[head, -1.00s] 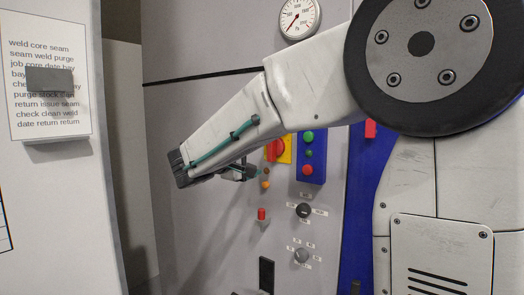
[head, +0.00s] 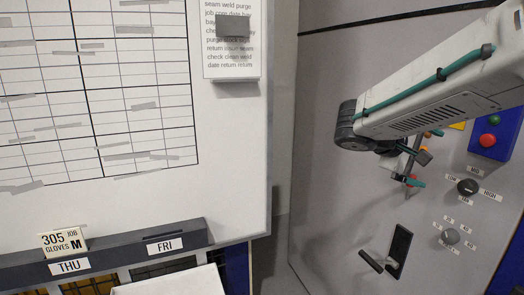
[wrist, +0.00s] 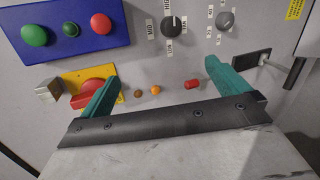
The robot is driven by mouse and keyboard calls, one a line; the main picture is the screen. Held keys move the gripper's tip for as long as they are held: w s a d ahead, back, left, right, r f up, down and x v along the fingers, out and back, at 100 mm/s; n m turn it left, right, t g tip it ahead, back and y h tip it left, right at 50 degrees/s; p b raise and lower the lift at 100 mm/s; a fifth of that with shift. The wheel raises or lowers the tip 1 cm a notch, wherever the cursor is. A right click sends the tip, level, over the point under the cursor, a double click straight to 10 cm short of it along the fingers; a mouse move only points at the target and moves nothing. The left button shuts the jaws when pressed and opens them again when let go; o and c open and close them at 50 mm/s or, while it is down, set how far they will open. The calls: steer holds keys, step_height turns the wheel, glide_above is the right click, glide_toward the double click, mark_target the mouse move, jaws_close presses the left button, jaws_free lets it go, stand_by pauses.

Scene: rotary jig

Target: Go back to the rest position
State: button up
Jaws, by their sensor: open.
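My gripper (head: 411,166) is at the right in the head view, in front of the grey machine panel (head: 345,110). In the wrist view its two teal fingers (wrist: 163,88) are spread wide with nothing between them. A red button (wrist: 192,84) and small orange lamps (wrist: 155,90) show on the panel beyond the fingers. The left finger partly overlaps the red switch (wrist: 82,93) on its yellow plate. I cannot tell the exact gap between fingertips and panel.
A blue button box (head: 494,135), a black knob (head: 467,187), a grey knob (head: 450,236) and a lever (head: 392,258) sit on the panel near my gripper. A whiteboard (head: 225,140) and a card rail (head: 110,255) stand at the left.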

steer(key=s+a+f+m+y, duration=0.1)
steer(key=s+a+f+y, duration=0.2)
steer(key=s, duration=0.5)
steer(key=s+a+f+m+g+y, duration=0.1)
steer(key=s+a+f+y, duration=0.3)
steer(key=s, duration=0.5)
steer(key=s+a+f+m+y, duration=0.2)
steer(key=s+y, duration=0.4)
steer(key=s, duration=0.3)
steer(key=shift+s+a+f, duration=0.15)
steer(key=shift+a+f, duration=0.7)
steer(key=shift+a, duration=0.25)
